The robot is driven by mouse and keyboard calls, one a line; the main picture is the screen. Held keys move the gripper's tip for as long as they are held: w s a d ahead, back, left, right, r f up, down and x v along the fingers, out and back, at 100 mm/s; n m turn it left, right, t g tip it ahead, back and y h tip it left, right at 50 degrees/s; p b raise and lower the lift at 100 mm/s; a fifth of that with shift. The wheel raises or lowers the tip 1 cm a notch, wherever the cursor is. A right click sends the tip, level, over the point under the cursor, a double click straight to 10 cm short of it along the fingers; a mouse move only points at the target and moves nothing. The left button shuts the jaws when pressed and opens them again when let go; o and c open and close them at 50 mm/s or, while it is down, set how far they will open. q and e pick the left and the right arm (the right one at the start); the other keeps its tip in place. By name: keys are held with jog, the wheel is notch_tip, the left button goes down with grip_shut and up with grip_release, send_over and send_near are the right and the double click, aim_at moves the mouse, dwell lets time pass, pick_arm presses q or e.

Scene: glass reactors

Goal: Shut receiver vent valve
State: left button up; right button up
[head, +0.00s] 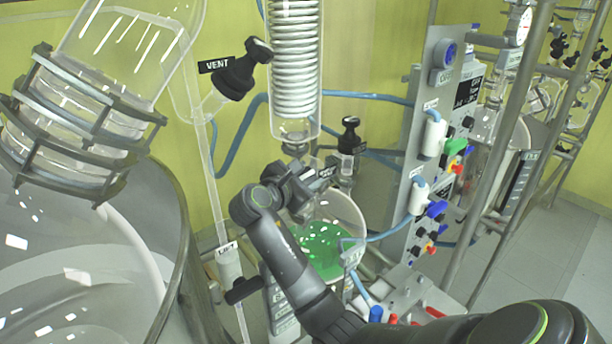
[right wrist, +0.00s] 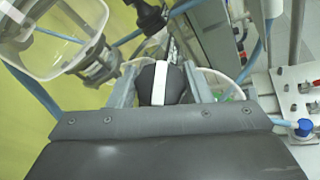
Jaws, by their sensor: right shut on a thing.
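My right gripper (head: 298,188) is at the neck of the glass receiver (head: 345,212), which holds green liquid, below the coil condenser. In the right wrist view its two fingers (right wrist: 159,88) are shut on a black knob (right wrist: 146,82) with a white stripe, one finger on each side. A small label (head: 328,172) beside the gripper is too small to read. In the head view the gripper mostly hides the held knob, so its turn angle cannot be told. Another black-knobbed valve (head: 348,134) stands upright just behind to the right. My left gripper is not in view.
A valve labelled VENT (head: 235,76) sits higher left, beside the glass condenser (head: 295,60). A large glass vessel (head: 180,215) fills the left. A grey panel (head: 412,190) with colored knobs and blue hoses stands right. Metal posts (head: 505,140) rise beyond it.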

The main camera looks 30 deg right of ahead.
jog(key=o, duration=1)
jog(key=shift+f, duration=0.1)
